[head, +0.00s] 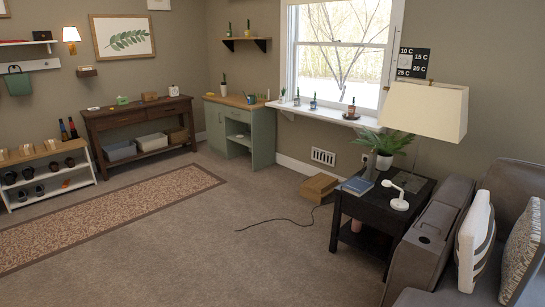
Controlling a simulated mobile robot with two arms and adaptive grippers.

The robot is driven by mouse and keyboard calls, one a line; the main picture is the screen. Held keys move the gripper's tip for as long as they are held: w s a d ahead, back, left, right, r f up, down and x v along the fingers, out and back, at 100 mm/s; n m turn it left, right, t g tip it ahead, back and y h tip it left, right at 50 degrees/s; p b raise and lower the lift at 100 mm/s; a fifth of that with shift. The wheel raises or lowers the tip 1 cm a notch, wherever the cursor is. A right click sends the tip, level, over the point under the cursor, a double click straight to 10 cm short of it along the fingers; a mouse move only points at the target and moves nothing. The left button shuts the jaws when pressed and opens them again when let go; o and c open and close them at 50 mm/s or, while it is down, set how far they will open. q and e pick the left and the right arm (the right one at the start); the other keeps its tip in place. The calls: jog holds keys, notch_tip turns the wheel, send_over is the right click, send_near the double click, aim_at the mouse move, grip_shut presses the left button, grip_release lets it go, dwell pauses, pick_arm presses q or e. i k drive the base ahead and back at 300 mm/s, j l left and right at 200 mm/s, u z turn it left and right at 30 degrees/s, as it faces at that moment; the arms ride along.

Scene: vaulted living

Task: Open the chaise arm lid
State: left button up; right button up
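The grey sofa (406,280) is at the lower right, partly cut off by the picture's edge. Its near arm (437,217) has a long, flat top panel that looks like the chaise arm lid (440,212). The panel lies level with the arm, and I see no raised lid. Small dark round details (424,240) show on the arm's front part. Neither of my grippers is in view.
A black side table (351,206) stands close beside the arm, holding a lamp (425,108), a plant, a blue book and a white device. Striped and patterned cushions lie on the sofa. A cord (275,222) and cardboard box (319,187) are on the carpet. The middle floor is free.

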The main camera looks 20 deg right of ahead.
aim_at(438, 220)
jog(key=i+z, duration=0.25)
jog(key=z, duration=0.25)
jog(key=i+z, duration=0.2)
jog(key=z, duration=0.25)
jog(key=i+j+z, duration=0.2)
jog(key=z, duration=0.3)
jog(key=i+j+z, duration=0.2)
jog(key=z, duration=0.25)
jog(key=i+j+z, duration=0.1)
jog(key=j, duration=0.35)
jog(key=j+z, duration=0.1)
jog(key=j, duration=0.4)
jog(key=i, duration=0.05)
